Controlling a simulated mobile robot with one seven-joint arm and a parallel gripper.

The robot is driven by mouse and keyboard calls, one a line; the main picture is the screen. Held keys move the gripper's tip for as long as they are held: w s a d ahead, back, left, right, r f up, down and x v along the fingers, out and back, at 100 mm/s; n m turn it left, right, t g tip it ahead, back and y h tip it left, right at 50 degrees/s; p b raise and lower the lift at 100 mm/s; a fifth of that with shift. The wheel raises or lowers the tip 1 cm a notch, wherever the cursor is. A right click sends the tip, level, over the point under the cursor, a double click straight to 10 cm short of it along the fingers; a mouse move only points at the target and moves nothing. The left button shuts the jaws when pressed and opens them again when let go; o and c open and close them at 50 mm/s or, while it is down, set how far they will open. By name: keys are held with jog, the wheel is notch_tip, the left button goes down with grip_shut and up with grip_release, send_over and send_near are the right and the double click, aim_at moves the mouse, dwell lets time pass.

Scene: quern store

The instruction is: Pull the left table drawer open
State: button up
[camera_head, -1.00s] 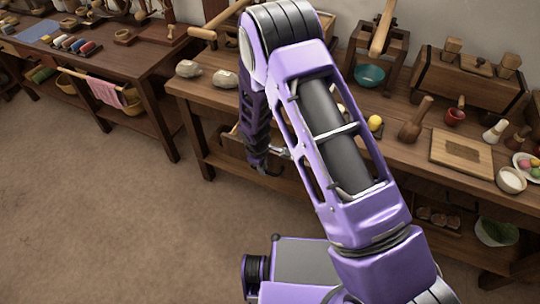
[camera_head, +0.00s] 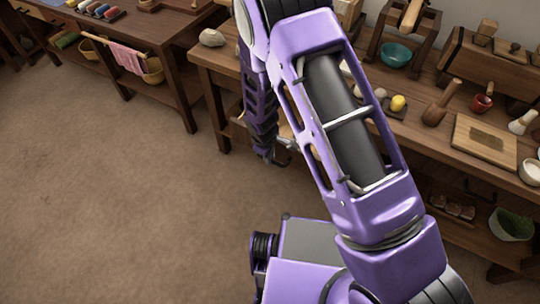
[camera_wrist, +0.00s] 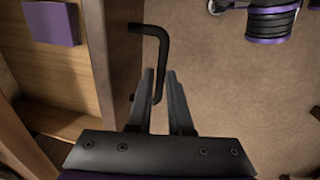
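In the wrist view the left table drawer (camera_wrist: 118,60) stands partly out, its wooden front seen nearly edge-on and its inside showing at left. A purple block-like thing (camera_wrist: 50,22) lies inside. The dark bent bar handle (camera_wrist: 163,50) sticks out from the drawer front. My gripper (camera_wrist: 160,76) has its two fingers on either side of the handle, close against it. In the head view my gripper (camera_head: 270,156) hangs in front of the table (camera_head: 215,65), and my arm hides most of the drawer.
A bench (camera_head: 150,40) with a pink cloth (camera_head: 130,58) stands at the left. On the table are a mallet (camera_head: 442,105), a wooden board (camera_head: 484,142) and a teal bowl (camera_head: 396,54). The brown floor (camera_head: 110,190) in front is clear.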

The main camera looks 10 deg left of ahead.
jog(key=shift+o, duration=0.3)
jog(key=shift+r, duration=0.1)
jog(key=s+a+r+p, duration=0.1)
jog(key=s+r+p, duration=0.2)
jog(key=r, duration=1.4)
